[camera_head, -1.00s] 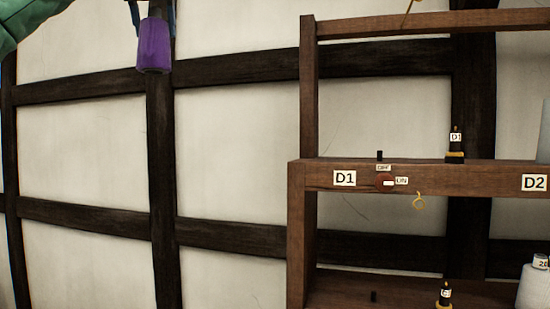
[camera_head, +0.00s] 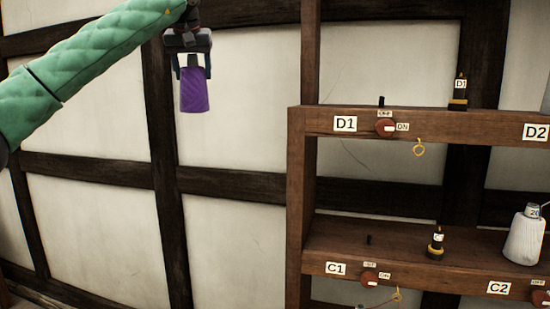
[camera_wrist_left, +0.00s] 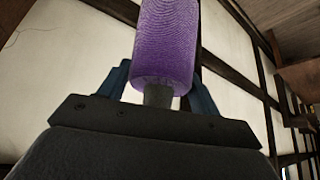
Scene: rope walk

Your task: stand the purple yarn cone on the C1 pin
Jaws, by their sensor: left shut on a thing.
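The purple yarn cone (camera_head: 194,92) hangs below my left gripper (camera_head: 193,66) at the upper left of the head view, clear of the rack. My left gripper is shut on it near its top, and the cone looks upright. In the left wrist view the cone (camera_wrist_left: 166,45) sits between the fingers. The C1 label (camera_head: 336,268) is on the lower shelf's front edge. My right gripper is not in view.
The wooden rack's left post (camera_head: 296,200) stands between the cone and the lower shelf (camera_head: 385,240). A white cone (camera_head: 525,236) stands near C2. A yellow hook (camera_head: 419,149) hangs above the C1 space.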

